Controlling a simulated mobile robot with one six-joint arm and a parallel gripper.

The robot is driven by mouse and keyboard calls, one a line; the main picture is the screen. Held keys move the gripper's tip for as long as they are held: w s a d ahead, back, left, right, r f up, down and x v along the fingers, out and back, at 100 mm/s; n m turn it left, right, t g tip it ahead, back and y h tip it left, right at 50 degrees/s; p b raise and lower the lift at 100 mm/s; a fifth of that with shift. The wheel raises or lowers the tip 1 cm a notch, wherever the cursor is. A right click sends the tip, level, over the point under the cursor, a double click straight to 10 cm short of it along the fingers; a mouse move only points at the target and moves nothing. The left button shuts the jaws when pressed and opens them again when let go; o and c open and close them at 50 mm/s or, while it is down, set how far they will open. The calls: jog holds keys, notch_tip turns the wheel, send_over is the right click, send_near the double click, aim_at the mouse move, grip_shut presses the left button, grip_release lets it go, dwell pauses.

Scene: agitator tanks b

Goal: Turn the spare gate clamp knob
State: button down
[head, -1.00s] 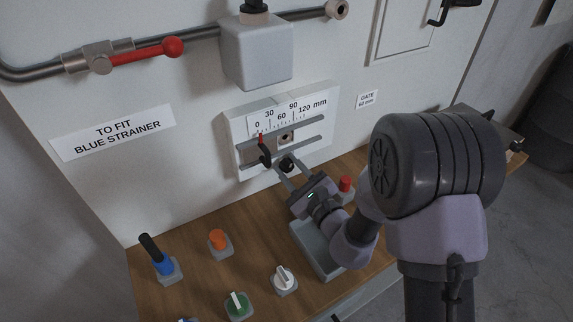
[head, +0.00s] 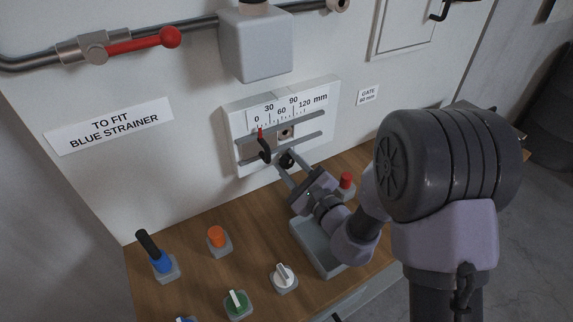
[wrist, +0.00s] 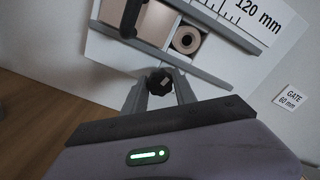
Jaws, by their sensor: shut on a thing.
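The black lobed clamp knob (head: 287,160) sits just below the lower rail of the gate scale plate (head: 238,155). My gripper (head: 289,165) reaches up to it from the lower right. In the wrist view the knob (wrist: 159,82) is between my two fingertips (wrist: 160,88), which are shut on its sides. The sliding gate's black handle (head: 264,151) is left of the knob. A red pointer (head: 260,133) stands near the 0 mark of the millimetre scale. The label to the right (head: 367,95) reads GATE 60 mm.
A red button (head: 346,180) and a grey tray (head: 305,240) are close to my gripper and wrist. An orange knob (head: 216,236), a blue lever switch (head: 160,262) and other switches stand on the wooden bench. A grey box (head: 255,45) hangs above the scale.

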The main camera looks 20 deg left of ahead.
jog(key=n+b, duration=0.3)
jog(key=n, duration=0.1)
jog(key=shift+f+b, duration=0.2)
jog(key=shift+b, duration=0.1)
jog(key=shift+r+n, duration=0.15)
jog(key=shift+n, duration=0.95)
jog(key=n, duration=0.8)
